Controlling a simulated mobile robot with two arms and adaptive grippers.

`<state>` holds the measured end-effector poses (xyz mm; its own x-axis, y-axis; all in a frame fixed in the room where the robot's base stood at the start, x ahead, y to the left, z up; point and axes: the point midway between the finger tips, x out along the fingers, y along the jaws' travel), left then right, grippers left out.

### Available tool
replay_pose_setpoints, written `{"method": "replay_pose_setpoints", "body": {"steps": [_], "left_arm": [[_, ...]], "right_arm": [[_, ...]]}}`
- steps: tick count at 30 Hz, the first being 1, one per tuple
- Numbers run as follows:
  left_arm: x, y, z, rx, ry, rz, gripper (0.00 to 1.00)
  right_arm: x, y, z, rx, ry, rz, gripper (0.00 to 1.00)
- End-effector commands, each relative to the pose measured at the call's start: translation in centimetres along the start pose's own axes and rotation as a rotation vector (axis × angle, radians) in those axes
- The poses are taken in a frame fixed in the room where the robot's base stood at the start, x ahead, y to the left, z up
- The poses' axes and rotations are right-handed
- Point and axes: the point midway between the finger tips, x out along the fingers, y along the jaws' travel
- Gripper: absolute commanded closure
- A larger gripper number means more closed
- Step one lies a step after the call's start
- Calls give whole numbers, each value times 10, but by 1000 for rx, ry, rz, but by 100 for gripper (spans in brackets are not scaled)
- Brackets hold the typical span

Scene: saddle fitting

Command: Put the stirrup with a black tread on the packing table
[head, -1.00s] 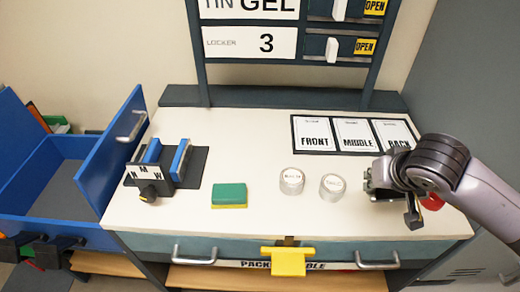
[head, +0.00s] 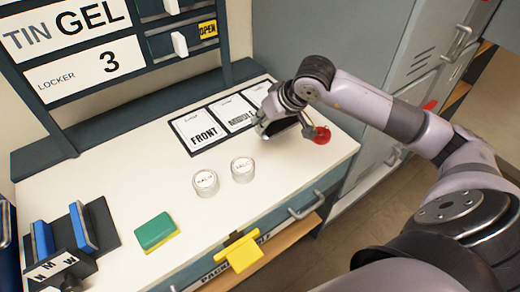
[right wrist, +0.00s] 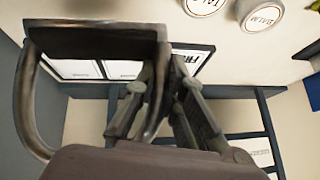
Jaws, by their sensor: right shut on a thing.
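The stirrup shows large in the right wrist view, with a dark tread plate (right wrist: 95,40) and a curved metal side at the left. My right gripper (right wrist: 165,85) is shut on it. In the head view my right gripper (head: 270,120) is over the right part of the packing table (head: 130,185), by the label cards. The stirrup (head: 283,128) is a small dark shape under it, partly hidden. I cannot tell whether it touches the table top. My left gripper is not in view.
Two round tins (head: 205,183) (head: 243,169) stand mid-table. A green and yellow sponge (head: 156,231) lies nearer the front left. A red round thing (head: 321,135) is right of the gripper. A dark holder with blue pieces (head: 62,250) stands at the left. White table top is clear between them.

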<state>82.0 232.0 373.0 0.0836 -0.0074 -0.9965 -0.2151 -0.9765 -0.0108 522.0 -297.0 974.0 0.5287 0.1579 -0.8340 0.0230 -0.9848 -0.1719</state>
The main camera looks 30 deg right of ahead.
Motion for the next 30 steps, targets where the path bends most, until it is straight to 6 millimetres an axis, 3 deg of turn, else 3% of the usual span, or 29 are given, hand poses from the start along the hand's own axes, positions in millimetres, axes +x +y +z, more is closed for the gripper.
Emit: {"method": "replay_pose_setpoints", "body": {"steps": [3,9,16,23,30], "left_arm": [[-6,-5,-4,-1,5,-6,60],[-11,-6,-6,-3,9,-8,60],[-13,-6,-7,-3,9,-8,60],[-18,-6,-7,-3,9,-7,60],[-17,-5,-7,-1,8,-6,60]], "right_arm": [[26,5,18,2,-5,-1,100],[55,11,34,1,1,0,100],[68,14,42,0,1,0,100],[95,19,59,1,1,0,100],[97,20,60,-1,3,1,100]]}}
